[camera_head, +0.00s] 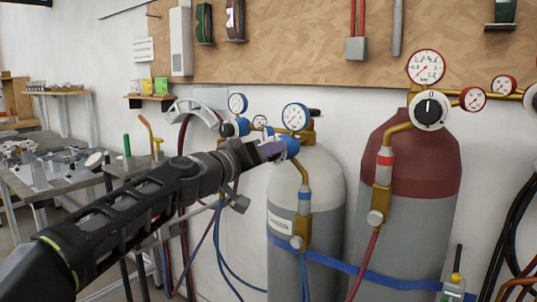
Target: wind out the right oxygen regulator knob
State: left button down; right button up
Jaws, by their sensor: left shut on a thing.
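The right oxygen regulator knob (291,145) is blue and sits below a white round gauge (295,117) on the brass regulator of the white-topped cylinder (307,172). My left arm reaches in from the lower left, and my left gripper (277,150) is shut on this knob, covering its left side. Another blue knob (242,127) sits farther left under a smaller blue-rimmed gauge (237,103). My right gripper is not in view.
A red-topped cylinder (414,160) with red-rimmed gauges and a white dial knob (430,109) stands to the right. Blue and red hoses hang below the regulators. A workbench (60,185) with metal parts stands at the left.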

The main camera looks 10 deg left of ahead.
pick_arm(q)
jog(key=n, duration=0.4)
jog(key=shift+n, duration=0.3)
jog(key=n, duration=0.4)
jog(key=shift+f+n, duration=0.1)
jog(key=shift+n, duration=0.2)
jog(key=n+p, duration=0.1)
jog(key=n, duration=0.4)
jog(key=n+p, duration=0.1)
jog(key=n, duration=0.3)
jog(key=shift+f+n, duration=0.1)
jog(key=shift+n, duration=0.2)
jog(key=c, duration=0.9)
grip_release()
jog(key=shift+s+a, duration=0.1)
